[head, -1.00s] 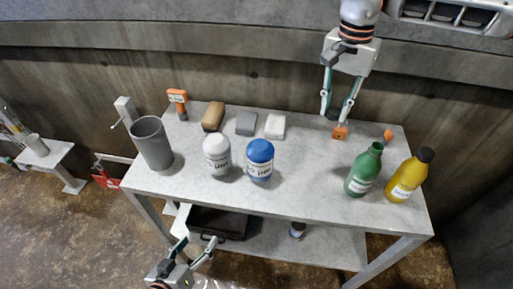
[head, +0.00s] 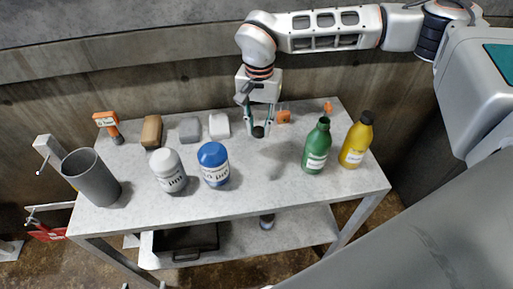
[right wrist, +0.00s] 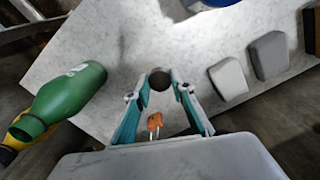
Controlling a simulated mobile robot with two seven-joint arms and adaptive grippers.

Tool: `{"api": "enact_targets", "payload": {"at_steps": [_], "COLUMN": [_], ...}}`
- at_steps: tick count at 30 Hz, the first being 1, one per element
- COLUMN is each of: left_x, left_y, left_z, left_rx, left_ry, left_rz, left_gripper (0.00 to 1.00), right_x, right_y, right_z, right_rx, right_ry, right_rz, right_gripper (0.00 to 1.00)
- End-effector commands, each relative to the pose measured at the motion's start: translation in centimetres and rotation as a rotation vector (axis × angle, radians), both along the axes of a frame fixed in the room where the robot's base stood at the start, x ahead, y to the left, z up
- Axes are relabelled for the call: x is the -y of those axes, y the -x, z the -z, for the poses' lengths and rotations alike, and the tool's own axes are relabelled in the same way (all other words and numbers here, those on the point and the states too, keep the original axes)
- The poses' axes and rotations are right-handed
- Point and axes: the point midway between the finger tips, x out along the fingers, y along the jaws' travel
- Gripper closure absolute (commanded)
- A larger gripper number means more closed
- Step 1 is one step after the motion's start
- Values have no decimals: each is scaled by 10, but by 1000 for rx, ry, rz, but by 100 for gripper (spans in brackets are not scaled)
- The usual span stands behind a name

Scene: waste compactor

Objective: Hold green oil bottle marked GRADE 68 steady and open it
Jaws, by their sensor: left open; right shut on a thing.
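The green bottle (head: 317,150) stands upright on the right part of the table, with a white label too small to read. Its neck shows a dark round opening with no cap on it. The bottle also shows in the right wrist view (right wrist: 72,92), at the left. My right gripper (head: 258,131) is left of the bottle, apart from it, fingers pointing down. It is shut on a small dark round thing, which looks like a cap, seen between its fingertips in the right wrist view (right wrist: 159,79). Only the tips of my left gripper (head: 144,286) show at the bottom edge, spread apart and empty.
A yellow bottle (head: 356,142) with a black cap stands close right of the green one. A blue-topped jar (head: 214,165), a white jar (head: 169,172) and a grey bin (head: 92,179) stand left. Small blocks (head: 190,130) line the back. The table's front middle is clear.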

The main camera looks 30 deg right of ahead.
Motion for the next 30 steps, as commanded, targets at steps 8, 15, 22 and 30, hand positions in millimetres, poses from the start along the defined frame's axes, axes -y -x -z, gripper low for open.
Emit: {"api": "enact_targets", "payload": {"at_steps": [8, 15, 22, 30], "left_x": [0, 0, 0, 0], "left_y": [1, 1, 2, 2], "left_z": [4, 6, 9, 8], "left_rx": [-3, -4, -7, -7], "left_ry": [1, 2, 2, 1], "left_rz": [-1, 0, -1, 0], "left_gripper": [36, 36, 36, 36], "right_x": [0, 0, 0, 0], "right_y": [0, 1, 0, 0], "right_z": [44, 62, 90, 90], "right_rx": [-1, -2, 0, 0], "right_ry": [-1, 1, 0, 0], "right_rz": [0, 1, 0, 0], "right_gripper": [100, 100, 100, 100]}}
